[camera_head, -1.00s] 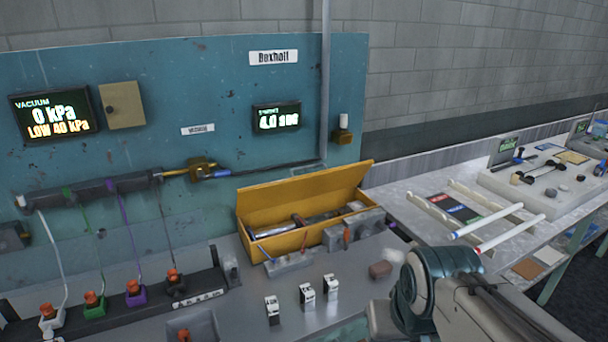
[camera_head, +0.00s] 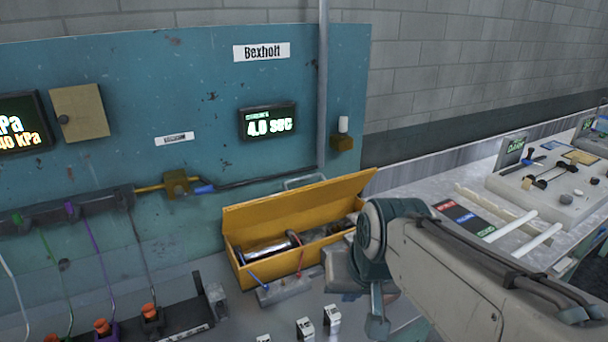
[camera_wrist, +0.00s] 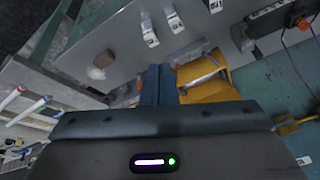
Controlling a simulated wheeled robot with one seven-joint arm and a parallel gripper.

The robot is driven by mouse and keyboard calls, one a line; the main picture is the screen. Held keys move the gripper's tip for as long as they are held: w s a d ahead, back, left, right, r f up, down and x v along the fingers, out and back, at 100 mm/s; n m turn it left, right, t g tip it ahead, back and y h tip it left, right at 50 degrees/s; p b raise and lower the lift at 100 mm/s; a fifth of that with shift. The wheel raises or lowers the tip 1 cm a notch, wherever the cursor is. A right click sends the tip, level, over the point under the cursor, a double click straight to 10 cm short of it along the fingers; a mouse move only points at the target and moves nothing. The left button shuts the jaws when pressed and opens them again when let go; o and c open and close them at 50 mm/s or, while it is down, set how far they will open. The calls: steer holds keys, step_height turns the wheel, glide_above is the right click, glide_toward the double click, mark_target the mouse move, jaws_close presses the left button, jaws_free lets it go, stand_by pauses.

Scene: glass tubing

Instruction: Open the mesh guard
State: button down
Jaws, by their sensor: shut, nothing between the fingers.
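I cannot make out a mesh guard for certain in either view. My gripper (camera_wrist: 158,72) shows in the wrist view with its two dark fingers together and nothing between them. It points over the grey bench, and the yellow toolbox (camera_wrist: 205,92) lies just right of and behind the fingers in that picture. In the head view my arm reaches in from the lower right, its end just right of the open yellow toolbox (camera_head: 240,264). My fingertips cannot be picked out clearly there.
White switches (camera_head: 305,328) stand on the bench front. A teal panel (camera_head: 215,110) with displays rises behind. White rods (camera_head: 510,242) lie on the right-hand bench, beside a pale tray (camera_head: 545,195). Orange-topped plugs (camera_head: 102,326) and cables stand at the left.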

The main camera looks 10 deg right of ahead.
steer(key=w+r+m+t+y+b, duration=0.1)
steer(key=w+m, duration=0.2)
steer(key=w, duration=0.4)
steer(key=w+r+m+t+b, duration=0.1)
steer(key=w+r+m+b, duration=0.1)
steer(key=w, duration=0.5)
steer(key=m+t+y, duration=0.1)
steer(key=m+t, duration=0.2)
steer(key=m, duration=0.5)
glide_toward(307, 178)
step_height(307, 178, down, 5)
steer(key=w+a, duration=0.2)
steer(key=shift+w+a+r+p, duration=0.1)
steer(key=shift+w+a+p, duration=0.1)
steer(key=shift+w, duration=0.35)
steer(key=shift+w+a+p, duration=0.2)
steer(key=shift+w+a, duration=0.05)
steer(key=shift+w, duration=0.25)
